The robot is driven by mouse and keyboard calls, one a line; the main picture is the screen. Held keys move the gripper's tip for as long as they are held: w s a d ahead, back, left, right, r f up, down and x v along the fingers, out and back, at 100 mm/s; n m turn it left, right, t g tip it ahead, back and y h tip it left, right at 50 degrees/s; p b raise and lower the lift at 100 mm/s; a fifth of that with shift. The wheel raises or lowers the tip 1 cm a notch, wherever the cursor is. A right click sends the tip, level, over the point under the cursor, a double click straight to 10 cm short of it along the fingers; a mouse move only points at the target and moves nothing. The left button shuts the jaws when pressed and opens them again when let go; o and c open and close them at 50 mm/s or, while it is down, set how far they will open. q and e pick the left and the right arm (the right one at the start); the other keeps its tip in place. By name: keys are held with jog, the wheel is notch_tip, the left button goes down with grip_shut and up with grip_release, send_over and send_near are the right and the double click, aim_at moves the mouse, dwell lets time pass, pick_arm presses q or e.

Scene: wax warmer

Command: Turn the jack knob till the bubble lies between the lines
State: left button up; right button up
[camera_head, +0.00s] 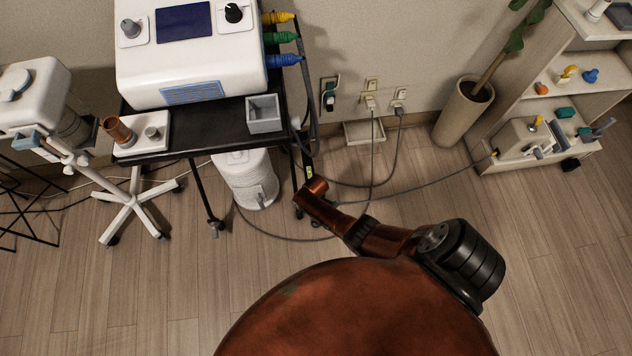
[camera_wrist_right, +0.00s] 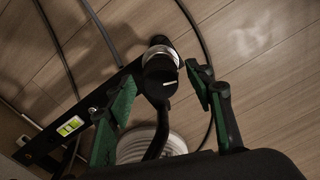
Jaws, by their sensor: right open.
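The jack knob (camera_wrist_right: 160,80) is black with a white line and a silvery collar. In the right wrist view it sits between the green-padded fingers of my right gripper (camera_wrist_right: 161,74), which is open around it with gaps showing at both sides. A small yellow-green level vial (camera_wrist_right: 70,126) sits on a dark bar left of the fingers. It also shows as a tiny patch in the head view (camera_head: 310,170); the bubble is too small to place against the lines. My right gripper cannot be made out in the head view, and my left gripper is in neither view.
A black cart (camera_head: 190,130) holds a white console (camera_head: 190,60) and a grey open box (camera_head: 264,114). A white round canister (camera_head: 246,180) stands below. Cables (camera_head: 372,160) run across the floor near my right arm. A planter (camera_head: 463,112) and shelf (camera_head: 545,90) stand at the right.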

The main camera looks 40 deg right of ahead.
jog(key=shift+r, duration=0.1)
notch_tip(320, 180, up, 12)
dwell(0.8)
dwell(0.7)
